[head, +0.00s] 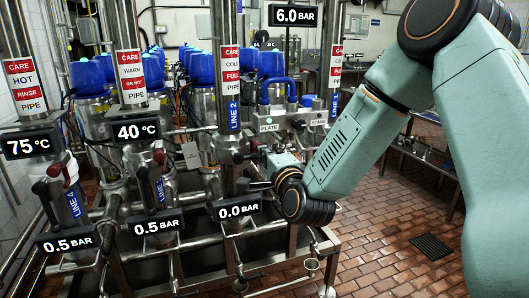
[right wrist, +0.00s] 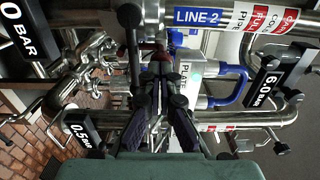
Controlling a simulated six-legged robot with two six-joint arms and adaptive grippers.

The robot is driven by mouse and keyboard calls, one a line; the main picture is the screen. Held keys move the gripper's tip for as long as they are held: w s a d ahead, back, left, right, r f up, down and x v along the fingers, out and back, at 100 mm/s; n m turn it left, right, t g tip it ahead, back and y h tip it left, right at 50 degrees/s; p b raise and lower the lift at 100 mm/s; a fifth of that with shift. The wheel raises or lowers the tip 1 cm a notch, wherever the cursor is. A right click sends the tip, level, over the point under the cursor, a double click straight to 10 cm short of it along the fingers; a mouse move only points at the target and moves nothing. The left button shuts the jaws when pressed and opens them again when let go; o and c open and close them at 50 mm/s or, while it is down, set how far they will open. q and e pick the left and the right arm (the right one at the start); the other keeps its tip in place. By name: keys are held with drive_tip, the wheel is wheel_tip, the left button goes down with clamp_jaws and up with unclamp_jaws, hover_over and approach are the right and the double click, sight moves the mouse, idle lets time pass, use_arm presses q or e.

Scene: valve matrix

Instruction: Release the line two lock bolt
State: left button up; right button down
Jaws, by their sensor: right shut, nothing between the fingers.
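The line two pipe carries a blue LINE 2 label (head: 234,113) in the head view. The same label (right wrist: 198,16) shows at the top of the right wrist view. My right gripper (head: 247,186) is at the line two valve, just above its 0.0 BAR display (head: 238,209). In the right wrist view, the fingers of my right gripper (right wrist: 163,72) are shut together with nothing between them, pointing at the pipework below the label. I cannot clearly make out the lock bolt; the fingers cover part of that spot. My left gripper is out of view.
A PLATE sign (head: 269,127) and a blue-handled fitting (head: 278,88) are close above my right gripper. Line 4's valve with a 0.5 BAR display (head: 68,241) and another 0.5 BAR display (head: 157,226) stand to the left. The tiled floor (head: 385,240) on the right is mostly clear.

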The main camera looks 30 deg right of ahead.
drive_tip(key=b+x, duration=0.1)
drive_tip(key=x, duration=0.2)
drive_tip(key=shift+w+f+b, duration=0.1)
drive_tip(key=shift+w+b, duration=0.25)
drive_tip(key=shift+b, duration=0.05)
drive_tip(key=shift+s+a+r, duration=0.2)
drive_tip(key=shift+r, duration=0.1)
drive_tip(key=shift+w, duration=0.15)
drive_tip(key=shift+d+f, duration=0.1)
drive_tip(key=shift+f, duration=0.15)
